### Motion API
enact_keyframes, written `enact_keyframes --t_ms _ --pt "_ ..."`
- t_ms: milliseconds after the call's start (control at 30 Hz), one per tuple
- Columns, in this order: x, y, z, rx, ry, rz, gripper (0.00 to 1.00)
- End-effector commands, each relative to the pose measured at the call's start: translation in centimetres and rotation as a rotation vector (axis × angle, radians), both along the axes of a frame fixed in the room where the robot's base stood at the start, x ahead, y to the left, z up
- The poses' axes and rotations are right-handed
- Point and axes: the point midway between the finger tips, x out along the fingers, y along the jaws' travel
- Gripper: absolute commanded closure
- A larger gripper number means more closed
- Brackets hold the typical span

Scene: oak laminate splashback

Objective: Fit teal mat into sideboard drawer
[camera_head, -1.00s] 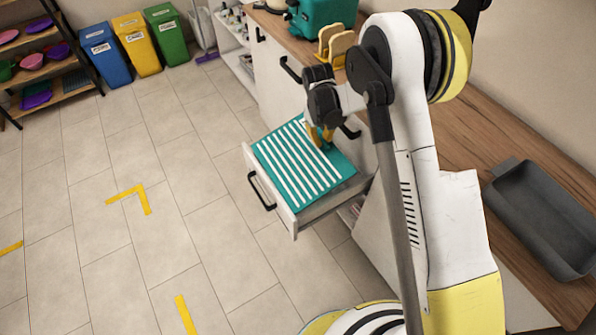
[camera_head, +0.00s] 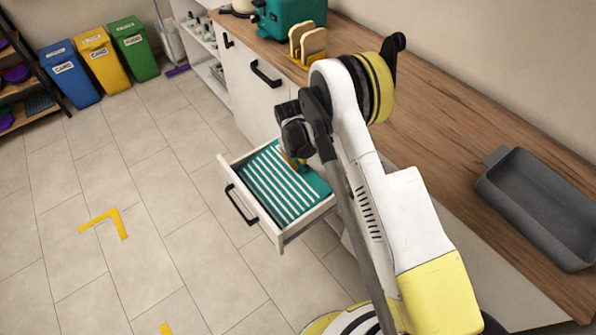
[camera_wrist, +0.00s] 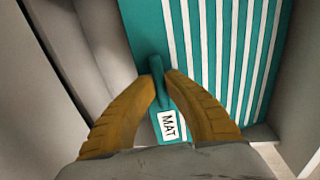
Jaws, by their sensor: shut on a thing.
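The teal mat (camera_head: 284,185) with white stripes lies within the walls of the open sideboard drawer (camera_head: 283,238). In the wrist view the mat (camera_wrist: 204,50) shows its teal end, a raised teal grip and a white label reading MAT. My gripper (camera_wrist: 162,88) has its two yellow-brown fingers shut on that raised grip. In the head view my gripper (camera_head: 292,162) is over the drawer's inner end, partly hidden by my arm. The drawer wall (camera_wrist: 75,50) runs beside the mat in the wrist view. I cannot tell whether the mat touches the drawer floor.
A wooden counter (camera_head: 440,130) runs above the drawer, with a grey tray (camera_head: 540,205), a toast rack (camera_head: 307,45) and a teal appliance (camera_head: 290,18). Coloured bins (camera_head: 100,60) stand at the back left. The floor left of the drawer is clear.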

Motion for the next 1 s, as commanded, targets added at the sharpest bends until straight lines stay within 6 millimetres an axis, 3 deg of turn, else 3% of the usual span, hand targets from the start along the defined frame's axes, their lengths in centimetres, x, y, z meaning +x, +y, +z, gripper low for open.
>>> enact_keyframes --t_ms 200,600,633,667,1000 --pt "0.0 0.0 -3.7 0.0 0.0 0.0 1.0" --pt "0.0 0.0 -4.1 0.0 0.0 0.0 1.0" --pt "0.0 0.0 -4.0 0.0 0.0 0.0 0.79" --pt "0.0 0.0 -4.0 0.0 0.0 0.0 0.69" --pt "0.0 0.0 -3.8 0.0 0.0 0.0 0.69"
